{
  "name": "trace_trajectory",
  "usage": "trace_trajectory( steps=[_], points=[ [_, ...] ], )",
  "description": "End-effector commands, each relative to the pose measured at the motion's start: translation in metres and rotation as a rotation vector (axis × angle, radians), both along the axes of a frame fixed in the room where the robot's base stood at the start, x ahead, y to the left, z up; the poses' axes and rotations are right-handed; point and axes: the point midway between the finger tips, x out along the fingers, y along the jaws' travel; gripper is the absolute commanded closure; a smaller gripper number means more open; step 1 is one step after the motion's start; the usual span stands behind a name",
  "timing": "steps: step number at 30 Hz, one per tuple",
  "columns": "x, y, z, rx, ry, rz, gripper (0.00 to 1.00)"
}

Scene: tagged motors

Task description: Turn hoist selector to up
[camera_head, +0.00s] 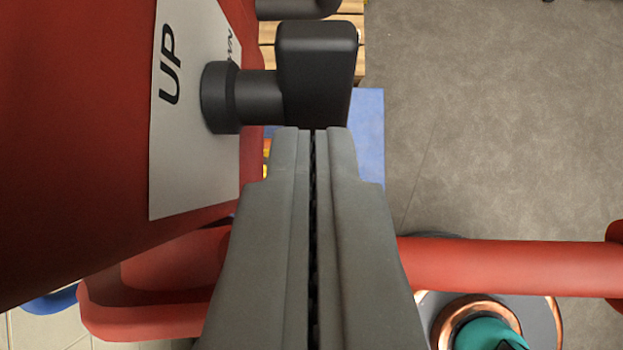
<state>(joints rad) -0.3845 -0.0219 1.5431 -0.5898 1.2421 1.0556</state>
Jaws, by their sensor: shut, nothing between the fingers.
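The hoist selector (318,75) is a black knob on a short round shaft that sticks out from a white label plate (185,175) on a red housing. The plate reads "UP" in full, with a second word partly hidden behind the shaft, ending in "WN". My gripper (313,132) is shut and empty. Its fingertips are right below the knob's lower end in the picture. I cannot tell whether they touch it. The fingers hide part of what lies behind them.
The red housing (70,120) fills the left side. A red bar (500,266) crosses the lower right, above a round copper-and-teal part (480,330). A blue panel (368,140) and wooden slats (266,35) show behind the knob. Grey floor (500,120) is open at right.

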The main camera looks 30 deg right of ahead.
Motion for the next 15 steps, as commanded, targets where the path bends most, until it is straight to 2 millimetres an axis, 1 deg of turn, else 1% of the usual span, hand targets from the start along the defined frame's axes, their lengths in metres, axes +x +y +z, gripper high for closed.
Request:
trace_trajectory(
  steps=[8,15],
  points=[
    [0.0,0.0,-0.0006,-0.005,-0.005,0.0,1.0],
    [0.0016,-0.0009,-0.0042,-0.03,-0.043,0.0,1.0]
  ],
)
